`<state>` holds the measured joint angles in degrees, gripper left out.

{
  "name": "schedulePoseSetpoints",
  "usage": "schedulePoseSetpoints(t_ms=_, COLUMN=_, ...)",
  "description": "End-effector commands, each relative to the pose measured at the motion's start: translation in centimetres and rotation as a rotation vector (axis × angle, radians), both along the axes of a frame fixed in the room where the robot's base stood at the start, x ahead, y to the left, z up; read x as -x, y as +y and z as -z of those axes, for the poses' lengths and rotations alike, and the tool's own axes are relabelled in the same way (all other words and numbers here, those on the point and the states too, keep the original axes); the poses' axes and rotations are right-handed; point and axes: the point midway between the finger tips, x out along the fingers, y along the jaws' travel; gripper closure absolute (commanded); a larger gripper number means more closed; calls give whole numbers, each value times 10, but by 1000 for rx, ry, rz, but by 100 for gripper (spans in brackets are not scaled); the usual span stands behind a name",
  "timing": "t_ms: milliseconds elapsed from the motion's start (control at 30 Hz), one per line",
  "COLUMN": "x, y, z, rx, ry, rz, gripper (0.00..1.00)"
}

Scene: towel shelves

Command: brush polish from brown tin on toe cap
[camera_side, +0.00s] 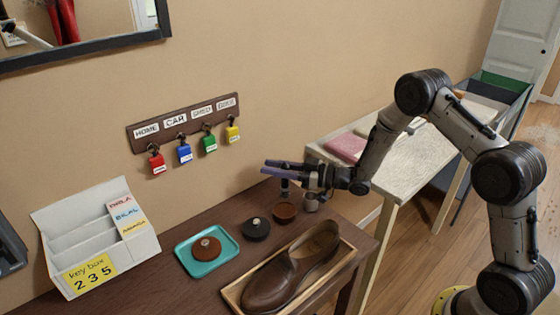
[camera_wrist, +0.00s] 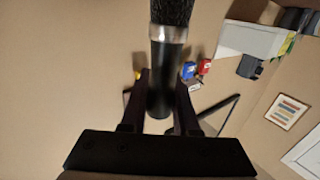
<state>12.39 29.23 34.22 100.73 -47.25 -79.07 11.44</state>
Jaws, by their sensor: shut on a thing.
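My gripper (camera_side: 284,172) is shut on a brush, with its fingers pointing left in the side view. The brush (camera_wrist: 165,70) has a black handle, a silver collar and dark bristles; its handle is between the fingers in the wrist view. In the side view the brush (camera_side: 285,187) hangs upright below the fingers, just above a round brown tin (camera_side: 284,213). I cannot tell whether the bristles touch the tin. A brown leather shoe (camera_side: 292,270) lies in a wooden tray (camera_side: 233,300), its toe cap (camera_side: 265,288) toward the front left.
A dark round tin (camera_side: 256,229) stands left of the brown one. A teal tray (camera_side: 186,265) holds a brown disc (camera_side: 207,247). A small grey jar (camera_side: 311,203) stands right of the brown tin. A key rack (camera_side: 185,122) hangs behind; a white letter holder (camera_side: 95,240) stands left.

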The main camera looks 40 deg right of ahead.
Motion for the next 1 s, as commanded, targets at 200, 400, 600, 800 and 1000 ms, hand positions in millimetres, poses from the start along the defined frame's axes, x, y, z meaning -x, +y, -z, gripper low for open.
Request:
schedulePoseSetpoints(t_ms=200, x=0, y=-1, z=23, rx=-1, ry=2, rz=1, gripper=100)
schedulePoseSetpoints(t_ms=400, x=0, y=-1, z=39, rx=0, ry=0, rz=1, gripper=100)
schedulePoseSetpoints(t_ms=600, x=0, y=-1, z=47, rx=-1, ry=-1, rz=1, gripper=100)
schedulePoseSetpoints(t_ms=800, x=0, y=-1, z=48, rx=0, ry=-2, rz=1, gripper=100)
schedulePoseSetpoints(t_ms=1000, x=0, y=-1, z=48, rx=0, ry=-1, rz=1, gripper=100)
